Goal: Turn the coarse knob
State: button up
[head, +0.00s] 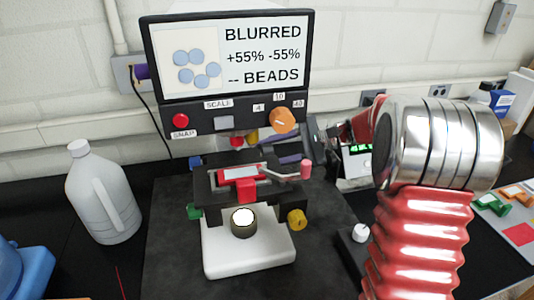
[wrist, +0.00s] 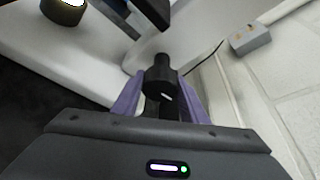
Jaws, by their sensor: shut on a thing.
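A microscope with a white base (head: 250,258) and a dark stage (head: 214,184) stands in the middle of the head view, with a slide in a red holder on the stage. My gripper (head: 290,159) is behind the right side of the stage, mostly hidden there. In the wrist view the purple fingers of my gripper (wrist: 160,98) are shut on a black knob (wrist: 160,80), one on each side. It has a white mark and looks like the coarse knob. The screen (head: 240,55) reads "BLURRED +55% -55% -- BEADS".
A yellow knob (head: 297,219) and a green knob (head: 194,211) flank the stage. A pink-tipped lever (head: 305,169) sticks out to its right. A white jug (head: 103,195) stands left. A small white knob (head: 360,233) stands right, near my arm. A grey wall box (wrist: 249,39) is beyond.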

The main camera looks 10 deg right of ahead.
jog(key=shift+d+m+g+h, duration=0.1)
jog(key=shift+m+g+h, duration=0.2)
jog(key=shift+m+g, duration=1.4)
jog(key=shift+m, duration=0.7)
jog(key=o, duration=1)
jog(key=v, duration=1.3)
jog(key=shift+d+r, duration=0.15)
jog(key=shift+d, duration=0.2)
